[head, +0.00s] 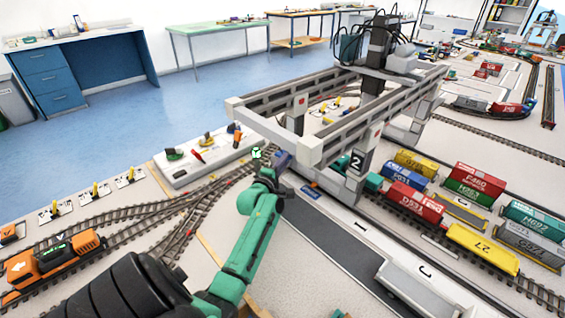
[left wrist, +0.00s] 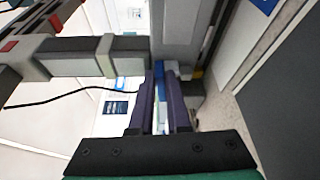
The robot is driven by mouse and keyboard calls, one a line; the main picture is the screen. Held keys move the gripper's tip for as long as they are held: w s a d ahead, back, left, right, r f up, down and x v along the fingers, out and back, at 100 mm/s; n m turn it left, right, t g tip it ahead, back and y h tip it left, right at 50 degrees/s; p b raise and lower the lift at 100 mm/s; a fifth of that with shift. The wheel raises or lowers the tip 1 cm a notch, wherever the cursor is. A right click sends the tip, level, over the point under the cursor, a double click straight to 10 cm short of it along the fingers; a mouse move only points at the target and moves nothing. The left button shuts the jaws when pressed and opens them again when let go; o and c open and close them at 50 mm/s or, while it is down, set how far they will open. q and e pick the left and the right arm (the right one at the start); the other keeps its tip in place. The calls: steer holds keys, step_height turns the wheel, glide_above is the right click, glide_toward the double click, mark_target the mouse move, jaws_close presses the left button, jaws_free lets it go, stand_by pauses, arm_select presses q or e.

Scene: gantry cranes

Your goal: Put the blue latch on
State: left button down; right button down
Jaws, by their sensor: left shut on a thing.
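My left gripper (head: 281,160) is beside the near leg of the grey gantry crane (head: 357,160), below the end of its long beam. In the left wrist view, the left gripper (left wrist: 161,90) has its two dark purple fingers close together, shut on a narrow blue piece, which looks like the blue latch (left wrist: 159,82). The fingers hide most of it. The grey crane leg (left wrist: 178,30) is right ahead of the fingertips. I cannot tell whether the blue piece touches it. My right gripper is not in view.
A white control panel (head: 205,160) with small levers lies left of the gripper. An orange locomotive (head: 52,262) stands on the left track.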

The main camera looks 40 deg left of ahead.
arm_select(q)
steer(key=shift+d+f+m+t+b, duration=0.15)
steer(key=shift+f+m+t+b, duration=0.15)
steer(key=shift+f+m+b, duration=0.3)
steer(key=shift+r, duration=0.1)
steer(key=c, duration=0.9)
jaws_free()
steer(key=shift+d, duration=0.1)
steer(key=shift+s, duration=0.1)
